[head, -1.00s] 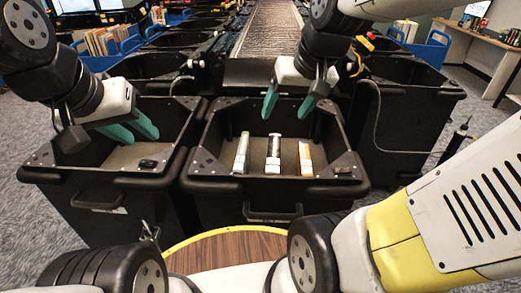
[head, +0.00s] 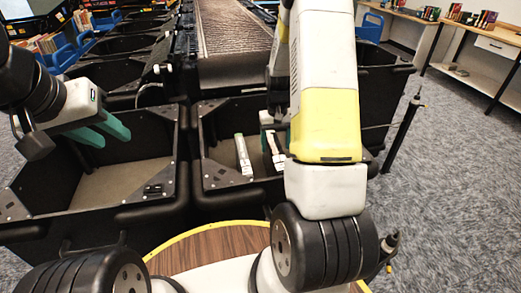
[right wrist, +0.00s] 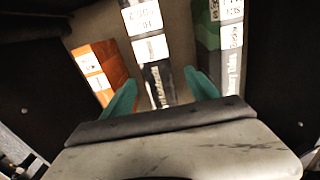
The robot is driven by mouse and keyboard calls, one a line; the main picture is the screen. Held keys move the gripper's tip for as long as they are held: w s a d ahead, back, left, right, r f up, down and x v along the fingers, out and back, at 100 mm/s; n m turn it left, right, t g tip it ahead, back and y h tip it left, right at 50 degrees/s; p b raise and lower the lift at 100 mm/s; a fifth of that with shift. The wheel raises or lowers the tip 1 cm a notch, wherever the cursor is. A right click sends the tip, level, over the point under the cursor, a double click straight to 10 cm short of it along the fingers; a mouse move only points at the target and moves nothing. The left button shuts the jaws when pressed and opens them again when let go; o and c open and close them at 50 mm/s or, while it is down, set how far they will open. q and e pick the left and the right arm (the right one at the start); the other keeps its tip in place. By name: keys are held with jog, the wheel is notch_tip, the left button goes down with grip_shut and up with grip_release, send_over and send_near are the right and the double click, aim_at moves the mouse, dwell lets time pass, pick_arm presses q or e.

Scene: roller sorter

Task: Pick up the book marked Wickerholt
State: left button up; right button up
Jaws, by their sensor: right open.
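Three books stand in the middle black bin (head: 218,182). In the right wrist view they are an orange book (right wrist: 98,72) at left, a black book with white labels (right wrist: 155,70) in the middle, and a green-grey book (right wrist: 222,50) at right. I cannot read the name Wickerholt on any of them. My right gripper (right wrist: 160,84) is open, its teal fingertips on either side of the black book's near end. In the head view my right arm hides the orange book and most of that gripper. My left gripper (head: 108,133) is open and empty over the left bin.
The left black bin (head: 60,222) looks empty. The middle bin's dark walls (right wrist: 285,85) stand close on both sides of my right gripper. A roller conveyor (head: 232,45) runs behind the bins. A thin black post (head: 402,135) stands at right.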

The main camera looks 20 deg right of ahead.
jog(key=f, duration=0.7)
jog(key=shift+w+d, duration=0.2)
jog(key=shift+w, duration=0.1)
jog(key=shift+c, duration=0.4)
grip_shut()
